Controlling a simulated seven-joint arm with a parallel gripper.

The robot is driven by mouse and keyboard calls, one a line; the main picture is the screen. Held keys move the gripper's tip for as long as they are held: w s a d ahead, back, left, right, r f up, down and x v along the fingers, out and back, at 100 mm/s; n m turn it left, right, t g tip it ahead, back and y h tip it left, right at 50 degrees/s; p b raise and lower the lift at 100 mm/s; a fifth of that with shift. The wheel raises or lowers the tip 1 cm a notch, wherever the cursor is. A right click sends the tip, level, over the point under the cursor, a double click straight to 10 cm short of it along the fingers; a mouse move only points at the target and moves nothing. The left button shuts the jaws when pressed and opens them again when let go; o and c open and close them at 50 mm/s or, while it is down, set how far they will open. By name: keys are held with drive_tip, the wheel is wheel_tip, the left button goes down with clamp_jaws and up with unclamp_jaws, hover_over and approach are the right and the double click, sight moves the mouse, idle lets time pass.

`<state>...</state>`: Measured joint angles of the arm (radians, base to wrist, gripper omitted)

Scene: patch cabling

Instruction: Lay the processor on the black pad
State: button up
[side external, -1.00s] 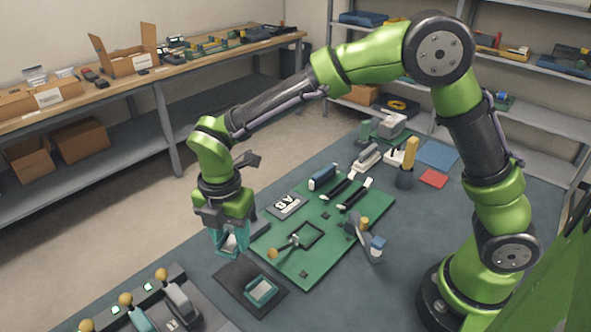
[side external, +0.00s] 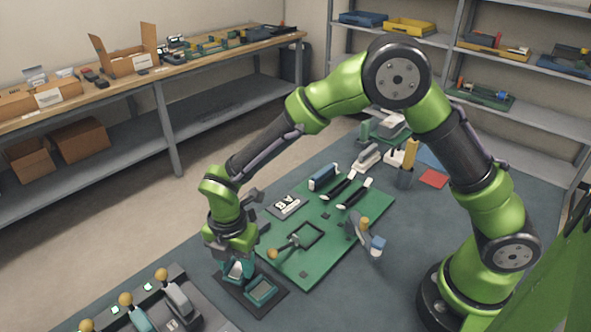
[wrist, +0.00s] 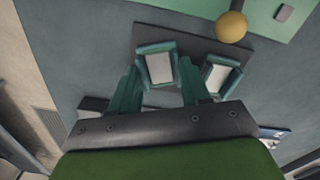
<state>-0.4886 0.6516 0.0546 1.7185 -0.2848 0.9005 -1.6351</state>
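The processor, a pale square in a teal frame, is between the fingers of my gripper (side external: 236,272). In the wrist view the processor (wrist: 160,68) sits between the two teal fingers, which appear closed on its sides. It is low over the left part of the black pad (side external: 240,296); I cannot tell whether it touches. A second, similar teal-framed piece (side external: 262,291) lies on the pad to the right. It also shows in the wrist view (wrist: 221,76), close beside the held one. The fingers hide part of the pad.
A green board (side external: 318,252) with a square socket frame and a yellow-knobbed lever (side external: 273,254) lies just behind the pad. A grey fixture (side external: 178,298) with several yellow-knobbed levers stands at front left. Bare mat (side external: 335,300) lies to the right.

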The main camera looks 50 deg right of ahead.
sight(238, 270)
drive_tip(key=o, duration=0.4)
drive_tip(key=shift+o, duration=0.2)
drive_tip(key=s+d+r+m+t+y, duration=0.1)
drive_tip(key=d+r+m, duration=0.2)
drive_tip(key=r, duration=0.6)
drive_tip(key=s+d+r+m+t, duration=0.1)
drive_tip(key=d+r+m, duration=0.2)
drive_tip(key=r, duration=0.6)
drive_tip(key=s+d+r+m+t, duration=0.2)
drive_tip(key=s+d+m, duration=0.4)
drive_tip(key=m, duration=0.4)
drive_tip(key=s+d+r+m+t+y, duration=0.1)
drive_tip(key=s+d+r+m+t, duration=0.2)
drive_tip(key=s+d+m, duration=0.4)
drive_tip(key=shift+d+m, duration=0.15)
drive_tip(key=shift+m, duration=1.65)
drive_tip(key=shift+r, duration=0.1)
